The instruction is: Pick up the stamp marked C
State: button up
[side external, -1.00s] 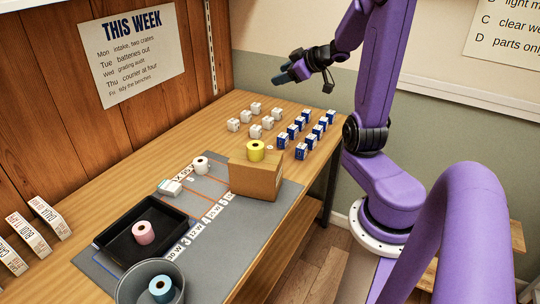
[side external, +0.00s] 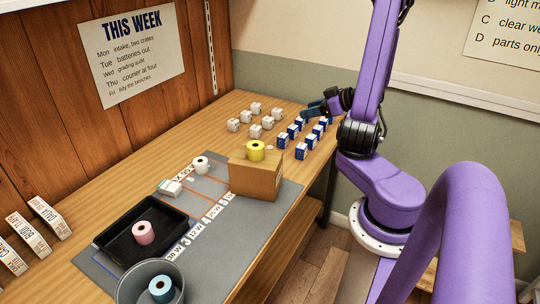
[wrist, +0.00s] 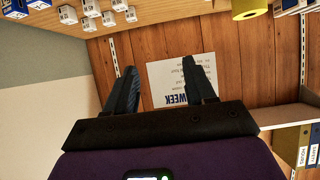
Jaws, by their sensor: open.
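No letter C is readable on anything on the bench, so I cannot tell which thing is the stamp marked C. Several small white blocks (side external: 255,131) stand at the bench's far end. Several blue-and-white blocks (side external: 301,151) stand in rows to their right. Both groups also show at the top left of the wrist view, as white blocks (wrist: 91,8) and a blue-and-white block (wrist: 14,8). My gripper (side external: 314,109) is over the far right of the blue-and-white rows. Its fingers (wrist: 157,78) are spread apart, with nothing between them.
A cardboard box (side external: 256,178) with a yellow roll (side external: 255,150) on top stands nearer on the grey mat (side external: 270,222). A white roll (side external: 201,164), a black tray (side external: 110,243) with a pink roll, and a grey bin (side external: 128,288) with a blue roll are nearer still.

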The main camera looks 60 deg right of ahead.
send_near(271, 147)
jog(key=x, duration=0.4)
jog(key=shift+a+f, duration=0.1)
jog(key=shift+a, duration=0.2)
jog(key=shift+d+x, duration=0.2)
jog(key=shift+x, duration=3)
grip_shut()
